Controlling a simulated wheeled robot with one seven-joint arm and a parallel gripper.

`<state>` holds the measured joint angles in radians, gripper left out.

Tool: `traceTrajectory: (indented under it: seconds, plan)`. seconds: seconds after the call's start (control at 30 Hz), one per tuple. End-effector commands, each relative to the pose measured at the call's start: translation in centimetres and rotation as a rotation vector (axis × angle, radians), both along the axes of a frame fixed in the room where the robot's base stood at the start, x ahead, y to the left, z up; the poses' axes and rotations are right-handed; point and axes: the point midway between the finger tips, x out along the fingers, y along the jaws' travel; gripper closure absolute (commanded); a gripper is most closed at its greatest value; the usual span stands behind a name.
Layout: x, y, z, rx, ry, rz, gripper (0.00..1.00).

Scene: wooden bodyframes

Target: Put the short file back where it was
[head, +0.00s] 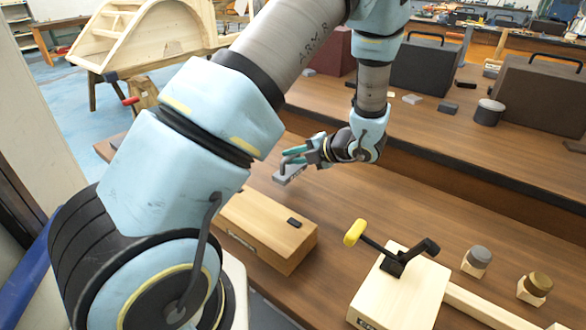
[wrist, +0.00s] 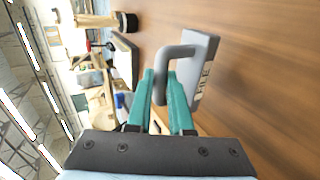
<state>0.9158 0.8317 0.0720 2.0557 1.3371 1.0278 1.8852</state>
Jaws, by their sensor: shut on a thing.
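The short file (head: 288,176) is a grey block with a looped handle. My gripper (head: 293,158) holds it in the air above the wooden workbench (head: 345,190), just beyond a light wooden box. In the wrist view the teal fingers of my gripper (wrist: 163,82) are shut on the handle of the file (wrist: 201,62). Part of a dark label, reading like "FILE", shows on the block's side. The file's underside is hidden.
The wooden box (head: 262,225) has a small black piece (head: 294,222) on top. A clamp with a yellow handle (head: 355,232) stands on a pale block (head: 400,290) at the front right. Dark cases (head: 425,65) and small grey blocks (head: 412,99) sit on the raised back shelf.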

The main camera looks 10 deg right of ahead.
Motion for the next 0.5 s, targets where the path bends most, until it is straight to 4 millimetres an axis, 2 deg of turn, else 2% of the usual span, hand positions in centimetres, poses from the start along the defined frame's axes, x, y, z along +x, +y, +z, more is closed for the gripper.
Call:
traceTrajectory:
  seconds: [0.3, 0.5]
  plan:
    - [0.0, 0.1, -3.7, 0.002, -0.001, 0.002, 1.00]
    - [0.0, 0.0, -4.2, -0.001, -0.003, 0.002, 1.00]
